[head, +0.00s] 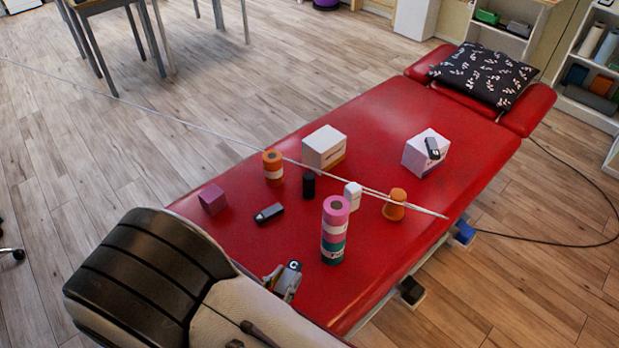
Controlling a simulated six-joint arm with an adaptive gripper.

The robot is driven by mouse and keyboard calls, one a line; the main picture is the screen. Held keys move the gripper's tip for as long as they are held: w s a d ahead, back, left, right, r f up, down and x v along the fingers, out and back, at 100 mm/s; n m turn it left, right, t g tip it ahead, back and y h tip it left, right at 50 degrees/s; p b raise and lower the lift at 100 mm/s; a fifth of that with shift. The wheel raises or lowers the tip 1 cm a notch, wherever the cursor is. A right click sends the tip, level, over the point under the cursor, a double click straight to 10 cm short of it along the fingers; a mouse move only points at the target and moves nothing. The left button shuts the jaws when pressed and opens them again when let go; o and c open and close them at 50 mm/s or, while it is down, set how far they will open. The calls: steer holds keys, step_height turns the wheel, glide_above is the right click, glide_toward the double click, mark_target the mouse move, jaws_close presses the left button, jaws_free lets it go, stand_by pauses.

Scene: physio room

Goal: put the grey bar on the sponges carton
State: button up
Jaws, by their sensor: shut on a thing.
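My gripper (280,284) shows small at the near edge of the red couch, partly hidden by my pale and black arm. It is shut on a grey piece, which I take for the grey bar (292,272); its full shape is hard to make out.
Between lie a pink and teal roll (335,231), an orange tape roll (273,168), a black cylinder (309,186), a dark block (269,213), a white bottle (352,196), an orange piece (395,204) and a purple cube (213,199). A thin pale line crosses the couch (375,125).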

steer(key=w+a+n+y, duration=0.3)
steer(key=w+a, duration=0.6)
steer(key=w, duration=0.5)
steer(key=w+a+r+n+t+y, duration=0.1)
steer(key=w+r+y, duration=0.1)
steer(key=w, duration=0.5)
steer(key=w+a+r+n+y, duration=0.1)
steer(key=w+r+n, duration=0.1)
steer(key=w, duration=0.5)
step_height(320, 180, up, 6)
steer(key=n+g+y, duration=0.1)
steer(key=n+y, duration=0.2)
steer(key=y, duration=0.1)
glide_above(326, 150)
steer(key=shift+r, duration=0.2)
steer(key=shift+f, duration=3.1)
steer(key=shift+f, duration=0.1)
steer(key=shift+f, duration=1.8)
